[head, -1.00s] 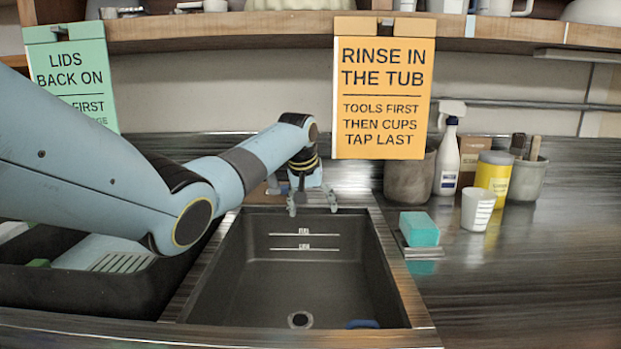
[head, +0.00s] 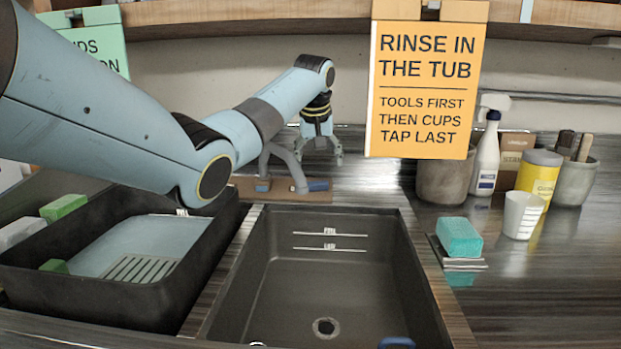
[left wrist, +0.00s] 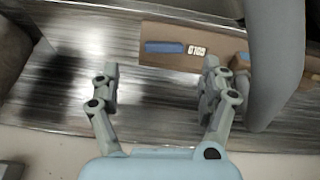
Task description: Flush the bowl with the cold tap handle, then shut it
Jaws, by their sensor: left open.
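The grey tap (head: 280,160) stands on a wooden board behind the dark sink bowl (head: 325,262). A blue handle (head: 318,184) is right of the spout, another (head: 263,185) left of it. In the left wrist view, one blue handle (left wrist: 165,47) lies beside a small white label (left wrist: 197,50) too blurred to read surely. The grey spout (left wrist: 275,65) is at the right there. My left gripper (head: 320,155) is open and empty, above and behind the right handle, apart from it; its open fingers show in the wrist view (left wrist: 160,68). No water stream is visible.
A black tray (head: 120,298) with a pale-blue board stands left of the sink. A teal sponge (head: 460,236), white cup (head: 523,215), spray bottle (head: 487,155) and pots stand right. An orange sign (head: 422,80) hangs right of my gripper. A blue object (head: 397,342) shows at the sink's near edge.

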